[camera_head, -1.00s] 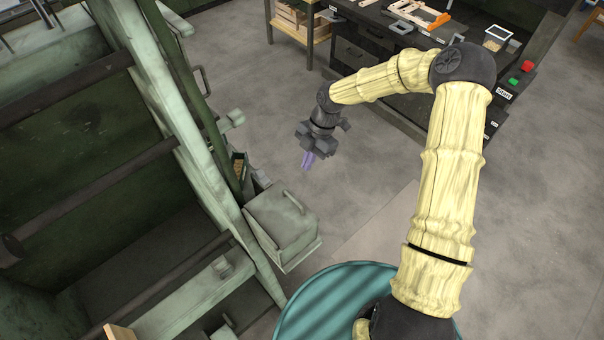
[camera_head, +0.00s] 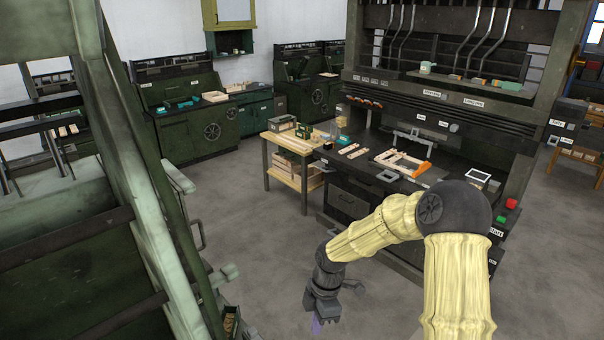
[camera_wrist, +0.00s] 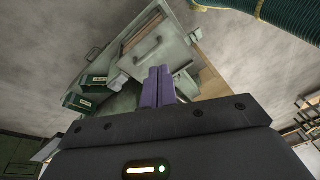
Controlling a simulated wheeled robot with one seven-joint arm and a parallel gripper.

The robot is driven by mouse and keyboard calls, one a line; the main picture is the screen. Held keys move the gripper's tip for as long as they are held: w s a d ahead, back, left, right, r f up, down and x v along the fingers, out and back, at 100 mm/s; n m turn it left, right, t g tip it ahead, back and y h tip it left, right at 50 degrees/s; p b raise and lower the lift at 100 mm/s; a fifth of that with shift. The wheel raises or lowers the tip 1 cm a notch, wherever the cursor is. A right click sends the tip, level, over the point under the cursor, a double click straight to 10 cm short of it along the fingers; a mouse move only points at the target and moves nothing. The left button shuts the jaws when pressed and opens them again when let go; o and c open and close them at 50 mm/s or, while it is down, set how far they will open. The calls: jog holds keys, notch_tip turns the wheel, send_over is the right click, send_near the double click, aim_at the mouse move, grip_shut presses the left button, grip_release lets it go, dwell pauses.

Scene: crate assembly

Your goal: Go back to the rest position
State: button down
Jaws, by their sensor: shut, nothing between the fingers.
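My gripper (camera_head: 317,326) hangs at the end of my cream-coloured arm, pointing down over the bare floor, in the lower middle of the head view. In the wrist view its two purple fingers (camera_wrist: 158,87) are shut together with nothing between them. The gripper is apart from the green machine on the left and from the dark workbench behind it.
A dark workbench (camera_head: 345,205) holding a wooden frame with an orange part (camera_head: 408,163) stands behind my arm. A wooden table (camera_head: 282,178) is beside it. A tall green machine (camera_head: 150,230) stands close on the left.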

jog(key=s+d+r+m+t, duration=0.2)
jog(key=s+d+r+m, duration=0.3)
jog(key=m, duration=0.5)
jog(key=s+d+r+m+t+h, duration=0.1)
jog(key=s+d+r+m+t, duration=0.1)
jog(key=s+d+r+m, duration=0.4)
jog(key=s+r+m, duration=0.1)
jog(key=s+m, duration=0.1)
jog(key=m, duration=0.3)
jog(key=shift+d+t+h, duration=0.3)
jog(key=shift+s+r, duration=0.1)
